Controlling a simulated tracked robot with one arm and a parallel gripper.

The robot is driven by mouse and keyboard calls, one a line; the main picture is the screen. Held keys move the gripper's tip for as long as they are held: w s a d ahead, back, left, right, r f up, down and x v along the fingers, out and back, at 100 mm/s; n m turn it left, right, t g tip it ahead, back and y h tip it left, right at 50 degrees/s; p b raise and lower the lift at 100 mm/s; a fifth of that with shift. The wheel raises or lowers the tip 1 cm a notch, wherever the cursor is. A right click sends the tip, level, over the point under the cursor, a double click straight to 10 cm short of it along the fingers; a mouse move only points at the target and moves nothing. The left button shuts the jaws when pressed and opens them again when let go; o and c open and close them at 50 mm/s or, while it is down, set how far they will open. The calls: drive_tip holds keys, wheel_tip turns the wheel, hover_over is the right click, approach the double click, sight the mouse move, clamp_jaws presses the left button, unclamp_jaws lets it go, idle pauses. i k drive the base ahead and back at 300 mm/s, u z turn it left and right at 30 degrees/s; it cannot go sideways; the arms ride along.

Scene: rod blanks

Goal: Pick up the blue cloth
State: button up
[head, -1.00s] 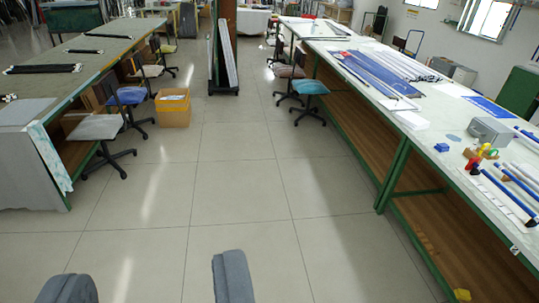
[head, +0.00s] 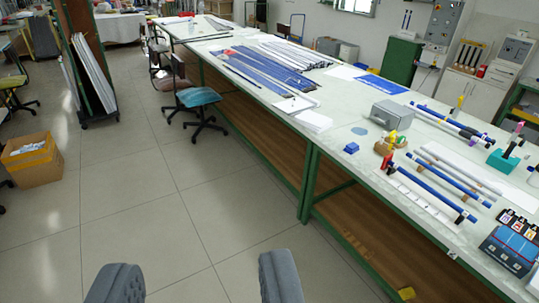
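Several blue things lie on the long white-topped table (head: 300,115), and I cannot tell for sure which is the blue cloth. A small bright blue lump (head: 351,148) sits near the table's front edge. A flat grey-blue patch (head: 359,131) lies just behind it. A flat blue sheet (head: 382,84) lies farther back, and a larger blue sheet (head: 262,72) lies under long rods at the far left. My gripper (head: 198,258) shows as two grey padded fingers wide apart. It is open and empty, over the floor, well short of the table.
A grey box (head: 390,114), blue rods (head: 440,187), a teal holder (head: 503,160) and a blue case (head: 510,248) crowd the table's right part. A blue chair (head: 198,98) stands at its left side. A cardboard box (head: 32,160) is on the floor at left. The floor between is clear.

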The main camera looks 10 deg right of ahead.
sight(351, 148)
drive_tip(key=z, duration=0.35)
drive_tip(key=i, duration=1.5)
drive_tip(key=z, duration=0.5)
drive_tip(key=i, duration=2.05)
drive_tip(key=z, duration=0.2)
